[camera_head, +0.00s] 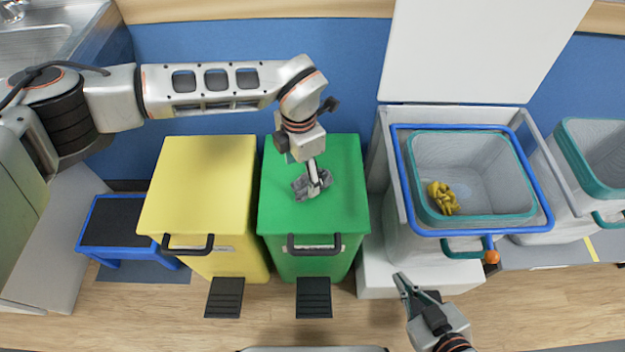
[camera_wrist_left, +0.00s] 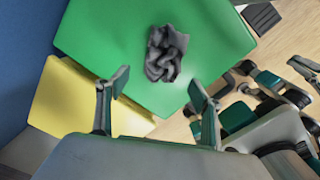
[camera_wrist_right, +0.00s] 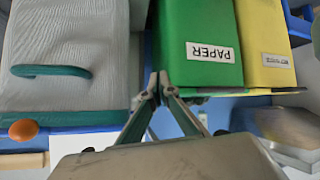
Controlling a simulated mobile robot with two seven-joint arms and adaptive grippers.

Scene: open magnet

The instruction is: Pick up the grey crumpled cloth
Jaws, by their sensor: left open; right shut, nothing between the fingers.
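The grey crumpled cloth (camera_head: 307,187) lies on the lid of the green bin (camera_head: 338,205). My left gripper (camera_head: 314,172) is over the green lid, right at the cloth in the head view, and covers part of it. In the left wrist view the cloth (camera_wrist_left: 166,54) lies beyond the spread fingertips (camera_wrist_left: 158,82), with nothing between them. I cannot tell the exact height of the fingers above the lid. My right gripper (camera_head: 403,285) is shut and empty, low in front of the white bin. Its closed fingertips (camera_wrist_right: 159,84) also show in the right wrist view.
A yellow bin (camera_head: 203,180) stands left of the green one, with a blue step stool (camera_head: 110,225) beyond it. To the right, an open bin with a blue rim (camera_head: 397,160) holds a yellow cloth (camera_head: 442,198). Pedals (camera_head: 314,297) stick out in front.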

